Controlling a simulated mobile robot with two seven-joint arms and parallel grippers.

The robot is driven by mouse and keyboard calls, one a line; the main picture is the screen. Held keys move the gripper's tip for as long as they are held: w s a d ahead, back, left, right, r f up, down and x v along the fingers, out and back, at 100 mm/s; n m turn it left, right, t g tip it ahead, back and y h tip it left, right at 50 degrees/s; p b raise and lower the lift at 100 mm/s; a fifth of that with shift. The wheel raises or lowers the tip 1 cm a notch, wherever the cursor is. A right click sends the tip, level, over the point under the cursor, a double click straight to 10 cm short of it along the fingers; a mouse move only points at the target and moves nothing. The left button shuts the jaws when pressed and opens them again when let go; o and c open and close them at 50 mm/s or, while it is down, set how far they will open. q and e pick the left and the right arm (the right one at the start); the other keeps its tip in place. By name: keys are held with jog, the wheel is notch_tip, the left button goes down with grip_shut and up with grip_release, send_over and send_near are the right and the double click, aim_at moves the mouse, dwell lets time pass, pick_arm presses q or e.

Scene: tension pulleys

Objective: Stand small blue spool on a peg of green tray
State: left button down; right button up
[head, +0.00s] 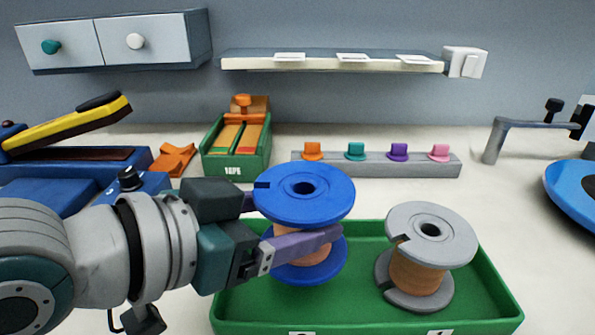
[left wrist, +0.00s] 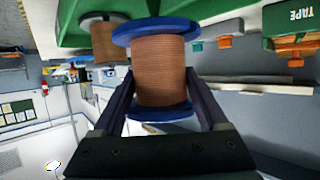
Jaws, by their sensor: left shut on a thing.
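The blue spool (head: 304,193), wound with copper-coloured wire, is upright over the left part of the green tray (head: 490,300). My left gripper (head: 300,243) is shut on its wound middle, between the two blue flanges. In the left wrist view the blue spool (left wrist: 158,70) sits between both fingers. Whether its lower flange touches the tray or a peg is hidden. A grey spool (head: 431,235) with copper wire stands upright in the right part of the tray, and it also shows in the left wrist view (left wrist: 103,42). No bare peg shows. My right gripper is not in view.
Behind the tray stand a grey rail (head: 375,168) with coloured clips and a green tape box (head: 237,150). A blue and yellow tool (head: 70,135) lies at left. A blue disc (head: 572,195) is at right. Bare table shows right of the tray.

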pick_arm(q)
jog(key=shift+r, duration=0.2)
jog(key=shift+f, duration=0.25)
dwell(0.3)
jog(key=shift+f+b, duration=0.85)
jog(key=shift+f, duration=0.5)
jog(key=shift+f, duration=0.1)
dwell(0.5)
jog(key=shift+f+b, duration=1.05)
jog(key=shift+f, duration=0.25)
jog(key=shift+f, duration=0.1)
grip_release()
